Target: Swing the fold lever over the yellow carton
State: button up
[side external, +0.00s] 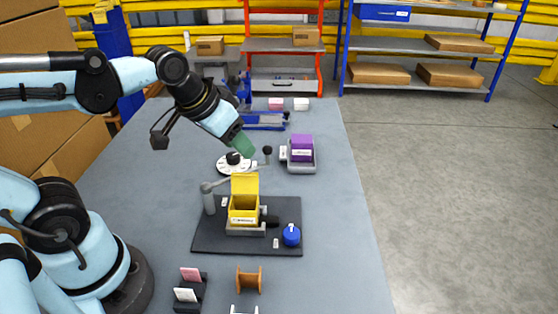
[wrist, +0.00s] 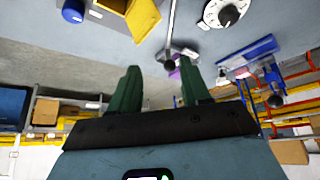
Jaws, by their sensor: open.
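The yellow carton (side external: 243,208) sits on a dark base plate with its lid flap standing up. It also shows at the top of the wrist view (wrist: 142,15). The fold lever (side external: 217,184) runs from a grey post left of the carton, passes behind the raised flap and ends in a black knob (side external: 267,150). My gripper (side external: 246,148), with green fingers, is open and empty above the table, beyond the carton and left of the knob. In the wrist view the knob (wrist: 168,66) appears between the fingertips; contact cannot be seen.
A white dial (side external: 235,164) stands close to my gripper, and a purple box in a grey tray (side external: 302,153) stands to the right. A blue knob (side external: 290,235) is on the plate's right side. A brown spool (side external: 249,279) is in front. The table's right side is clear.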

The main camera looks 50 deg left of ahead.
jog(key=shift+w+r+g, duration=0.9)
jog(key=shift+w+r, duration=0.15)
jog(key=shift+w, duration=0.2)
jog(key=n+g, duration=0.2)
jog(key=g, duration=0.2)
send_near(267, 146)
jog(key=shift+w, duration=0.15)
jog(key=shift+f, duration=0.15)
jog(key=shift+f, duration=5.9)
jog(key=shift+c, duration=0.5)
grip_shut()
